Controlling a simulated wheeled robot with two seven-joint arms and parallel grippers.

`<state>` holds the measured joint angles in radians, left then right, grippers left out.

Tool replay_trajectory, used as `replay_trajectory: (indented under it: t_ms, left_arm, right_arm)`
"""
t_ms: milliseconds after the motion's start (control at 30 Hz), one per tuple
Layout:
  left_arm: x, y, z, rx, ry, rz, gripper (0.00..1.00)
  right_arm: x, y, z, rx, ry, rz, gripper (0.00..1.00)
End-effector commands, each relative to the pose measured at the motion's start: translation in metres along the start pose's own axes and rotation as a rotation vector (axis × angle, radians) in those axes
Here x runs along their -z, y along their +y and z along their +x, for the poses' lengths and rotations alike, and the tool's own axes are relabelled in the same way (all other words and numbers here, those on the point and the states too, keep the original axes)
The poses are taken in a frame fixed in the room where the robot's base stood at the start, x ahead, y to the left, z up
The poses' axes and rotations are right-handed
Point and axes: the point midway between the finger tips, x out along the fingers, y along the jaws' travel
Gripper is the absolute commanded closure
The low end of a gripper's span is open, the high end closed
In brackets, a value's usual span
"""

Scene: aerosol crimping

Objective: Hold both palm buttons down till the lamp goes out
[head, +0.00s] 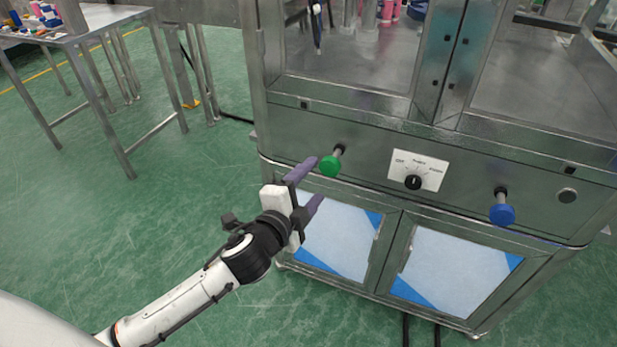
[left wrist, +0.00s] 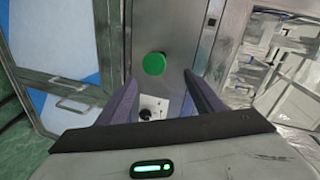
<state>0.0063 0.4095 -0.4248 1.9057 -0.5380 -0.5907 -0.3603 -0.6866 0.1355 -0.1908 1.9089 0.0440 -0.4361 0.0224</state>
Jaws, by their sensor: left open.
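A green palm button (head: 330,165) sticks out on a stem from the steel front panel of the machine, at the panel's left. A blue palm button (head: 502,212) sticks out at the panel's right. My left gripper (head: 317,182) is open and empty, its purple fingers just left of and below the green button in the head view. In the left wrist view the green button (left wrist: 154,64) shows ahead, beyond the open fingertips (left wrist: 160,85); contact cannot be made out. No lit lamp can be made out. My right gripper is not in view.
A white plate with a black selector knob (head: 413,182) sits between the buttons. Cabinet doors (head: 337,240) are below. A steel table (head: 75,38) stands far left; the green floor is clear.

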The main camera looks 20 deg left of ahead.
Motion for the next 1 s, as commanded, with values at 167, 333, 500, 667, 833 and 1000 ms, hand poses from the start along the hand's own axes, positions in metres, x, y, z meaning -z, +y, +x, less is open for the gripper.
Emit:
replay_trajectory:
  t_ms: [167, 333, 500, 667, 833, 1000]
  left_arm:
    - [0.000, -0.007, 0.003, -0.032, 0.013, 0.382, 0.39]
    - [0.000, -0.012, 0.004, -0.066, 0.037, 0.753, 0.39]
    - [-0.002, -0.014, 0.005, -0.098, 0.074, 1.114, 0.39]
    - [-0.003, -0.015, 0.004, -0.119, 0.111, 1.380, 0.39]
    - [-0.004, -0.014, 0.003, -0.131, 0.139, 1.541, 0.39]
    - [-0.005, -0.013, 0.011, -0.135, 0.146, 1.583, 0.39]
  right_arm:
    - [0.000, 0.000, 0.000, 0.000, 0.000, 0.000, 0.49]
    - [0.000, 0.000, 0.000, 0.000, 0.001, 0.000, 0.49]
    - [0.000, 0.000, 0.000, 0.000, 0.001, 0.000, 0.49]
    - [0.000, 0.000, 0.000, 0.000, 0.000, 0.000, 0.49]
    - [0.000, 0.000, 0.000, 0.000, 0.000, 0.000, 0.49]
    - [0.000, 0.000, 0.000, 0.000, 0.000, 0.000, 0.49]
